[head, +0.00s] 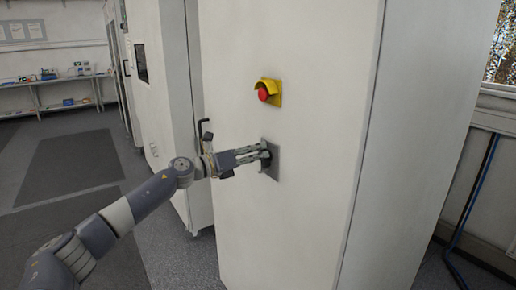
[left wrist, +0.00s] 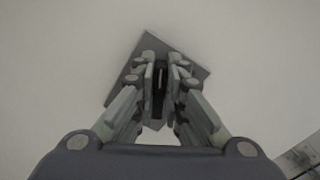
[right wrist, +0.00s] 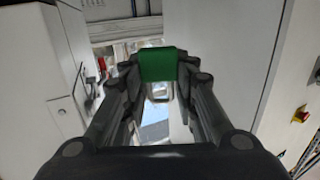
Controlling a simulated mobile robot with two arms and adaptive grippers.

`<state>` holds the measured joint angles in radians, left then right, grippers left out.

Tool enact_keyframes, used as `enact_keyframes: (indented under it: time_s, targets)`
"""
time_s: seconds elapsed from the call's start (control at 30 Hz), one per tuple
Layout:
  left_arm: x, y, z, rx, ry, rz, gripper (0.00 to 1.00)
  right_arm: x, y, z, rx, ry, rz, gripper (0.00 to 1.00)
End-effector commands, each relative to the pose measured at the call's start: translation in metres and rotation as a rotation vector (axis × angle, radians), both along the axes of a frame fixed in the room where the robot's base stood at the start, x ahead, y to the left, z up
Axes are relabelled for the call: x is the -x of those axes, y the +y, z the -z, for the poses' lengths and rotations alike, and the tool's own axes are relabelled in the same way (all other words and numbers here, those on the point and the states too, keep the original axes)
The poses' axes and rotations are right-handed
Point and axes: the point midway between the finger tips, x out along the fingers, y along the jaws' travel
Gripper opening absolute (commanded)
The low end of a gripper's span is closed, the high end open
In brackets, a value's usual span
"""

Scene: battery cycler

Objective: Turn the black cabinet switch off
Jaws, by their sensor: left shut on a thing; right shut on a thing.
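The black cabinet switch (left wrist: 158,90) sits on a grey square plate (head: 272,171) on the front of a tall white cabinet. My left gripper (head: 266,154) reaches the plate from the left and is shut on the switch, with its fingers on both sides of it. In the left wrist view the plate looks turned like a diamond, and the fingers hide much of the switch. My right gripper (right wrist: 157,78) is shut on a green block-like thing (right wrist: 158,64), away from the switch. The right gripper does not show in the head view.
A red button in a yellow housing (head: 267,91) is mounted above the switch plate. Another white cabinet (head: 163,100) with a dark handle stands to the left. Shelves (head: 60,92) with small items line the far wall. The floor (head: 60,165) at left is clear.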

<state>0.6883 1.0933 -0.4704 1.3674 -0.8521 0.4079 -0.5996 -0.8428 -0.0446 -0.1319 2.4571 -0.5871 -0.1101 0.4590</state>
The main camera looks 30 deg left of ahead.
Motion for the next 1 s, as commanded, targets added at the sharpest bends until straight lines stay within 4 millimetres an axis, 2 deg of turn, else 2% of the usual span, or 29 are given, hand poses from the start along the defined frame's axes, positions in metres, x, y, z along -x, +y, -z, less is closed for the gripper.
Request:
enact_keyframes:
  time_s: [0.03, 1.0]
  targets:
    - [-0.001, 0.002, -0.003, 0.042, 0.017, -0.003, 0.0, 0.0, 0.0, -0.007, 0.0, -0.001, 0.0, 0.06]
    - [-0.004, 0.011, 0.011, 0.845, 0.345, -0.004, 0.0, 0.0, 0.0, -0.067, 0.0, -0.001, 0.0, 0.06]
